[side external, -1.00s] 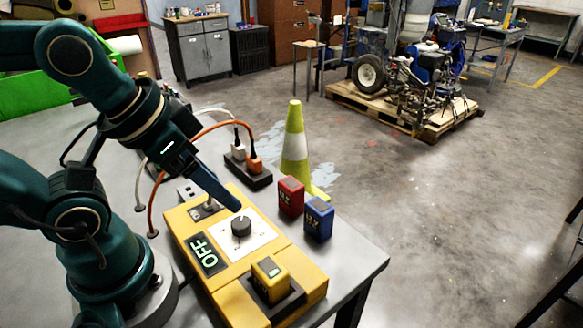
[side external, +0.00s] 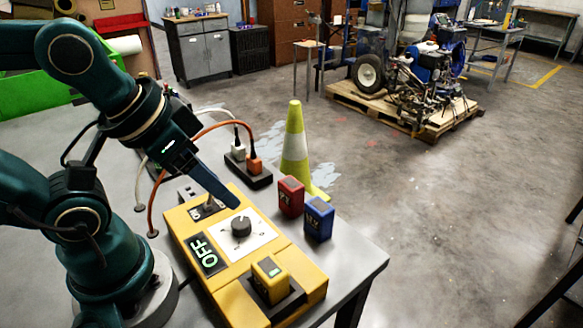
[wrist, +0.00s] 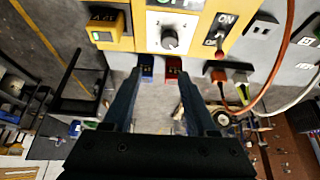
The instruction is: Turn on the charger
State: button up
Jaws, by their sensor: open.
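The charger (side external: 198,282) is a yellow box on the grey table, with a lit panel (side external: 207,254) reading OFF. A black knob (side external: 241,227) sits on its white dial plate; the knob also shows in the wrist view (wrist: 170,39). A toggle switch (side external: 209,202) stands at the charger's far end; in the wrist view its lever (wrist: 220,48) is beside ON/OFF lettering. A yellow battery (side external: 269,278) sits in the black cradle at the near end. My gripper (side external: 237,207) is open and empty, its fingers close above the knob area; contact cannot be told.
A red battery (side external: 291,197) and a blue battery (side external: 318,219) stand close to the charger's right side. A black power strip (side external: 248,172) with white and orange plugs lies behind; its cables loop left. A cone (side external: 294,150) stands beyond the table.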

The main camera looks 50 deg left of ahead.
jog(key=shift+s+f, duration=0.1)
jog(key=shift+s, duration=0.1)
jog(key=c, duration=0.5)
jog(key=shift+s+a+r+n, duration=0.1)
jog(key=shift+s+r+n, duration=0.1)
jog(key=shift+n, duration=0.1)
grip_shut()
jog(key=w+a+r+n+g+y, duration=0.2)
jog(key=w+r+n+g, duration=0.2)
jog(key=w+r+g, duration=0.15)
jog(key=w+f+g+y, duration=0.1)
jog(key=w+f+g, duration=0.2)
jog(key=w+f, duration=0.1)
jog(key=shift+w+d+n+y, duration=0.3)
jog(key=shift+w+d, duration=0.05)
jog(key=shift+w, duration=0.4)
